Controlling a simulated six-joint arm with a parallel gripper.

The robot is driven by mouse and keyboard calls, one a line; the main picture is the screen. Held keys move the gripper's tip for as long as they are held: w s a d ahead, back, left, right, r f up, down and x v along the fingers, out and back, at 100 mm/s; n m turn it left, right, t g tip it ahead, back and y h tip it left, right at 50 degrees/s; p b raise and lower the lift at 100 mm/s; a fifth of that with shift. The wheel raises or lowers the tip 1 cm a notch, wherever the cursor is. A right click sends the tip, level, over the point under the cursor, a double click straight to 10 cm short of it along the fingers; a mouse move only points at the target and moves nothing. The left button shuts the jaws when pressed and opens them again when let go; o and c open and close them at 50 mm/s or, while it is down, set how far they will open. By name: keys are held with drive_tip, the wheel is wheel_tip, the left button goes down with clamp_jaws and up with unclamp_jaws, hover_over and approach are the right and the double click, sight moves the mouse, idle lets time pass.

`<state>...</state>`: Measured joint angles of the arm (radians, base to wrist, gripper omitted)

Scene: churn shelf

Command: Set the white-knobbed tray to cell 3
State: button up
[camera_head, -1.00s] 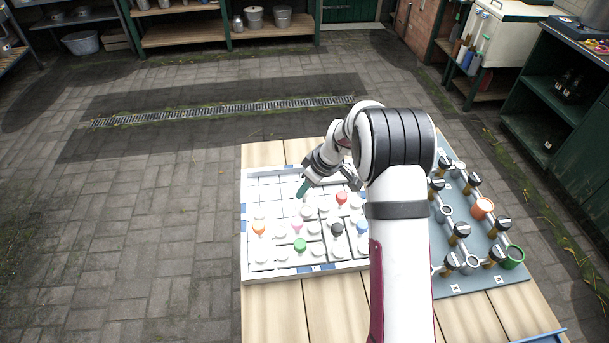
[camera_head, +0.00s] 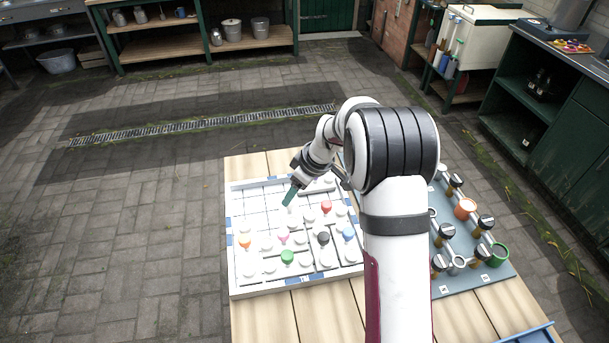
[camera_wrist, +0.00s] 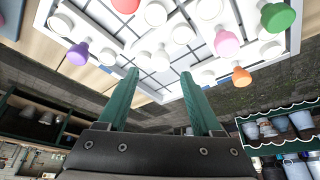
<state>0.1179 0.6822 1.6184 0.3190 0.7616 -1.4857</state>
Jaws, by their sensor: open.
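A white board (camera_head: 236,277) with a grid of cells lies on the table. A white piece (camera_head: 291,213) stands just below my gripper (camera_head: 290,196); I cannot tell which white piece is the tray's knob. White pieces (camera_wrist: 183,33) show beyond the tips. Cell numbers are not readable.
A blue-grey panel (camera_head: 478,283) with black-topped handles, an orange ring (camera_head: 465,208) and a green ring (camera_head: 498,254) lies right of the board. My arm hides the space between them. A blue edge (camera_head: 527,335) shows at lower right. Empty cells lie at the board's upper left.

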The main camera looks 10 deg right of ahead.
drive_tip(key=v, duration=1.1)
drive_tip(key=shift+r, duration=0.15)
drive_tip(key=s+a+r+m+g, duration=0.1)
drive_tip(key=s+a+r+m, duration=0.15)
drive_tip(key=s, duration=0.45)
drive_tip(key=s+a+r+m, duration=0.2)
drive_tip(key=s+m, duration=0.1)
drive_tip(key=s, duration=0.4)
drive_tip(key=s+f+m+g+h, duration=0.1)
drive_tip(key=s+m, duration=0.8)
drive_tip(key=s, duration=1.1)
wheel_tip(320, 180, down, 2)
drive_tip(key=shift+a+f+g, duration=0.2)
drive_tip(key=shift+a+g, duration=0.3)
drive_tip(key=shift+g, duration=0.2)
